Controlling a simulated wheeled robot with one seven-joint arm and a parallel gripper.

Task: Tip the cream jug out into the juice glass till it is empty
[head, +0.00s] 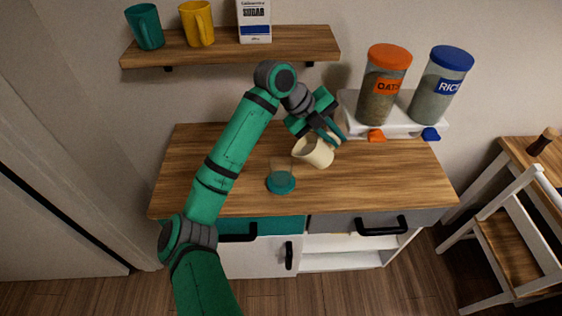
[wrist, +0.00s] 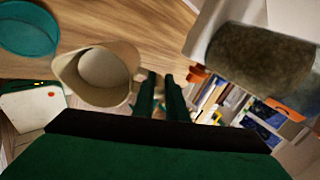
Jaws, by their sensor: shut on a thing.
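The cream jug (head: 316,154) is a pale beige pitcher, above or on the counter's middle; whether it touches the wood I cannot tell. It looks somewhat tilted, its mouth towards the left. My gripper (head: 335,137) is shut on its handle side, at the jug's right; the handle is mostly hidden. In the wrist view the jug (wrist: 68,84) is left of my gripper's fingers (wrist: 163,80), and its inside shows no clear contents.
The oats jar (head: 380,95) and rice jar (head: 437,92) stand on a white riser (head: 353,118) behind right. A wall shelf (head: 232,49) with a teal mug (head: 146,28), yellow mug (head: 196,24) and sugar box (head: 255,20) hangs above. The counter's left (head: 185,165) and right front are clear.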

